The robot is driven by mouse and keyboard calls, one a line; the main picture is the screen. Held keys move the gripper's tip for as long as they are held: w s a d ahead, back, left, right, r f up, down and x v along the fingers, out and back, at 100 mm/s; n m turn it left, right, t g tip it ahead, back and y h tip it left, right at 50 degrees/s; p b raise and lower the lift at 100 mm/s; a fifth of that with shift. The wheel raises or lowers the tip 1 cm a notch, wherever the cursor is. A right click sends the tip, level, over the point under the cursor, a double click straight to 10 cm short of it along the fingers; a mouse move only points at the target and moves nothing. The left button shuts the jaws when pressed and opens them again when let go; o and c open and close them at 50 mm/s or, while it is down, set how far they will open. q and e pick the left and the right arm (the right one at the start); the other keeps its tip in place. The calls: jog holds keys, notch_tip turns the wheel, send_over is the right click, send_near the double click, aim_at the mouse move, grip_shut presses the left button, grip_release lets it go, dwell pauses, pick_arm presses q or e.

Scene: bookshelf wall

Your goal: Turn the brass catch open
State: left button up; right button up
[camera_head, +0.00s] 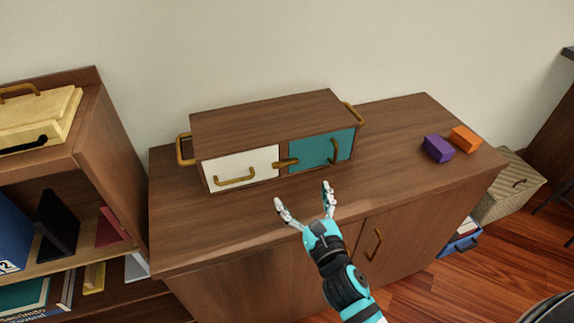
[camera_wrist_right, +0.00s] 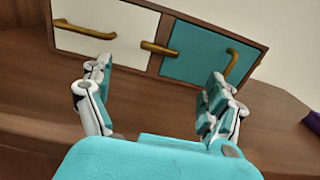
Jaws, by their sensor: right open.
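The brass catch (camera_head: 286,162) sits on the front of a wooden box (camera_head: 265,122), at the divider between a white drawer front (camera_head: 240,168) and a teal door (camera_head: 320,150). It lies roughly level, reaching across the divider. It also shows in the right wrist view (camera_wrist_right: 158,48), ahead of the fingers and apart from them. My right gripper (camera_head: 304,194) is open and empty, just in front of the box and a little below the catch. Its two fingers also show in the right wrist view (camera_wrist_right: 160,100). My left gripper is not in view.
The box stands on a wooden cabinet (camera_head: 400,125). A purple block (camera_head: 437,148) and an orange block (camera_head: 465,139) lie on its right end. A bookshelf (camera_head: 112,165) stands at the left. The cabinet top between the box and the blocks is clear.

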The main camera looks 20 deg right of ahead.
aim_at(287, 166)
jog(key=w, duration=1)
jog(key=shift+a+p, duration=0.2)
jog(key=shift+p, duration=0.1)
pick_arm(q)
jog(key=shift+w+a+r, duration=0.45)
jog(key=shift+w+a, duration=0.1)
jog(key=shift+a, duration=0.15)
pick_arm(e)
jog(key=shift+w, duration=0.1)
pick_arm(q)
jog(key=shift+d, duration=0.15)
pick_arm(e)
jog(key=shift+c, duration=1.2)
jog(key=c, duration=1)
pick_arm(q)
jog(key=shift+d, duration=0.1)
pick_arm(e)
jog(key=shift+o, duration=0.2)
